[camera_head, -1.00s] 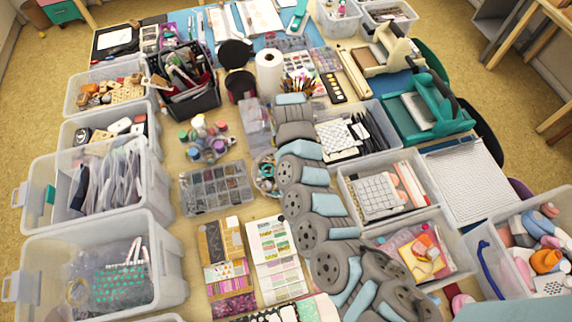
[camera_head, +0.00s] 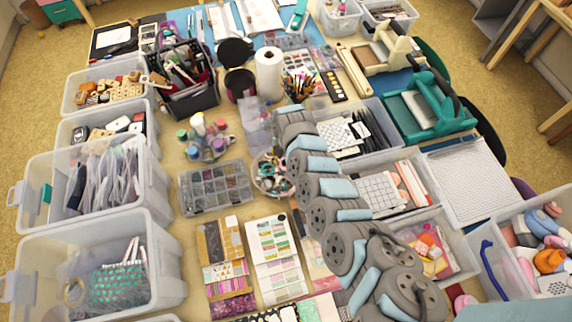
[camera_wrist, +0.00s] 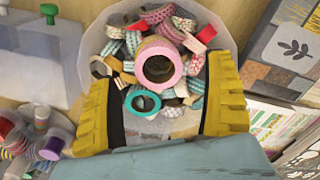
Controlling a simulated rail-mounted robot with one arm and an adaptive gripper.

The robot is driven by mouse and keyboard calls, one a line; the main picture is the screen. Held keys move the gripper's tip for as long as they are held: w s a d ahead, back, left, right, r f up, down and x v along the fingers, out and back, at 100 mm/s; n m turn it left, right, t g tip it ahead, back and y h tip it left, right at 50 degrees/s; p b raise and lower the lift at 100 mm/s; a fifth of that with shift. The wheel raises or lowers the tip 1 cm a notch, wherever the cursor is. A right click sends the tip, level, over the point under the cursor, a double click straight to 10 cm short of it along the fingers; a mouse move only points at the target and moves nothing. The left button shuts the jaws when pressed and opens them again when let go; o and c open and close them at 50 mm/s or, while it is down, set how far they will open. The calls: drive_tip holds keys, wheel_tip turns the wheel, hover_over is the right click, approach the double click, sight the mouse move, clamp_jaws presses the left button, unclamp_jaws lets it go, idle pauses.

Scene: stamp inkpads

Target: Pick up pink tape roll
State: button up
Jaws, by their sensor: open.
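The pink tape roll (camera_wrist: 160,65) stands out near the middle of a bowl (camera_wrist: 89,40) of washi tape rolls in the wrist view. Its pink ring faces the camera, with a dark hole in the middle. A teal-rimmed roll (camera_wrist: 129,101) lies just below it in the picture. My gripper (camera_wrist: 166,80) is open, its two yellow fingers apart on either side of the pink and teal rolls. Nothing is held. In the head view the bowl (camera_head: 256,184) is partly covered by my arm. I cannot pick out the pink roll or my fingertips there.
A compartment box (camera_head: 214,190) stands left of the bowl, and paint jars (camera_head: 205,138) stand behind it. A clear container (camera_wrist: 42,55) stands near the bowl's left side in the wrist view. Patterned paper sheets (camera_head: 275,258) lie in front. Bins crowd both sides.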

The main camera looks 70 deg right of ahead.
drive_tip(key=shift+d+f+b, duration=0.1)
drive_tip(key=shift+f+b, duration=0.25)
drive_tip(key=shift+f, duration=0.95)
drive_tip(key=c, duration=1)
